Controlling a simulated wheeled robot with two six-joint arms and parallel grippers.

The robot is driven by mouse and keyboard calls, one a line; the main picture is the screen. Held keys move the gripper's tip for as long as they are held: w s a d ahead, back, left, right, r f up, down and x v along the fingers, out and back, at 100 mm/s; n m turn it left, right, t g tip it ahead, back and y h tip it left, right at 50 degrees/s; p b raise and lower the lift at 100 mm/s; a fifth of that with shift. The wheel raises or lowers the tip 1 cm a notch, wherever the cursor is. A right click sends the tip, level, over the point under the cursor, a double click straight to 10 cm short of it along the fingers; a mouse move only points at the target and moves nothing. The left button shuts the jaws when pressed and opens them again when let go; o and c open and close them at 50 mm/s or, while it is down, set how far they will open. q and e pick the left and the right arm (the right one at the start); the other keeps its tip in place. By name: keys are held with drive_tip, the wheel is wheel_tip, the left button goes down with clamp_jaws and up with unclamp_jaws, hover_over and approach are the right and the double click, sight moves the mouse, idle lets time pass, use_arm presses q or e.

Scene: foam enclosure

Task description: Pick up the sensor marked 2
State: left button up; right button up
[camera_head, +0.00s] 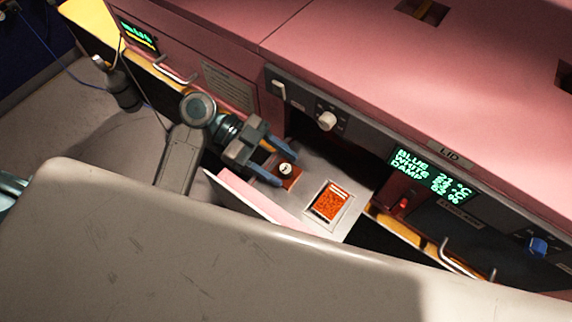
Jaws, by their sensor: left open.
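A small sensor (285,169) with a pale round top and a dark body stands on a brown square base (293,184) on a grey metal shelf (315,180). A mark shows on its top, but it is too small to read for certain. My left gripper (285,168) reaches in from the left with its two blue fingers apart. One finger is on the far side of the sensor and one on the near side, and I cannot tell whether either touches it. My right gripper is out of view.
An orange panel (330,204) is set in the shelf to the right. A tilted pink panel (257,200) borders the near side. A large pink machine (380,60) with knobs and a green-text display (431,174) overhangs the back. A big grey surface (200,250) fills the foreground.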

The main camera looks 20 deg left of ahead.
use_arm(q)
drive_tip(key=shift+d, duration=0.3)
drive_tip(key=shift+f, duration=0.2)
drive_tip(key=c, duration=1)
drive_tip(key=shift+c, duration=0.2)
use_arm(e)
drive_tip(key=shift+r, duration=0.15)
